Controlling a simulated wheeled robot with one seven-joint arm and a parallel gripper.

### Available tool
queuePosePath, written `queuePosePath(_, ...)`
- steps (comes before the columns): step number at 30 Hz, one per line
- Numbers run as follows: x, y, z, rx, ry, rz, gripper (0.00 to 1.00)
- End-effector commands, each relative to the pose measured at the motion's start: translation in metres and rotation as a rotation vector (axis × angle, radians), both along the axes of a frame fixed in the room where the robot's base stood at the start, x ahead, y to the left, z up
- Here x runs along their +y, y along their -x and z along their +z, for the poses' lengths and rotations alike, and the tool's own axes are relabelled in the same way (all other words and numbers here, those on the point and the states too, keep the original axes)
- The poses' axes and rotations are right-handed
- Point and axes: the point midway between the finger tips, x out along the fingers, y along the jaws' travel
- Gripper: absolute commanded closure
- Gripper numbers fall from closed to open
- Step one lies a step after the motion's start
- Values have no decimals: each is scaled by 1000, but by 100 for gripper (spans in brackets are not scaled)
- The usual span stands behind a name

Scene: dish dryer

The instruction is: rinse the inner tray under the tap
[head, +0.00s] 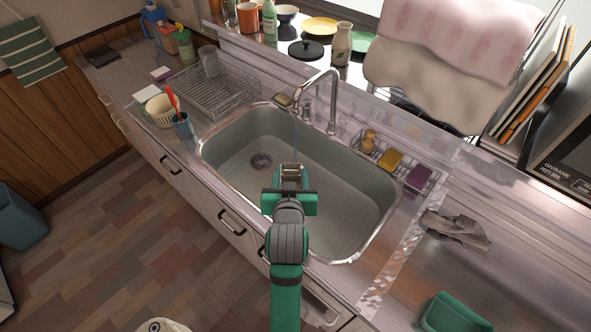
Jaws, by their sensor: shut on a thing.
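My gripper (291,177) is over the sink (240,150), pointing away toward the tap. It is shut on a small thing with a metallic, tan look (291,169). My gripper hides most of it, so I cannot tell for sure that it is the inner tray. The chrome tap (318,82) arches over the back of the sink, its spout above and slightly beyond my gripper. A thin, faint bluish streak of water (295,130) drops from the spout toward the held thing. I cannot tell whether the water touches it.
A wire dish rack (222,97) stands left of the sink, with a blue cup (183,127) and cream bowl (160,111) nearby. A sponge rack (405,167) is behind right. A grey cloth (458,230) and green tray (452,314) lie on the right counter.

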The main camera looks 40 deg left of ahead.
Motion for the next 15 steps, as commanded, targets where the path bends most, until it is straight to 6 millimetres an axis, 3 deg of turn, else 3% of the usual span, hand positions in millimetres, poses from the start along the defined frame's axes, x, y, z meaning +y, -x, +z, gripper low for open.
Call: queuePosePath(15, 21, -35, -8, 0, 0, -1, 75)
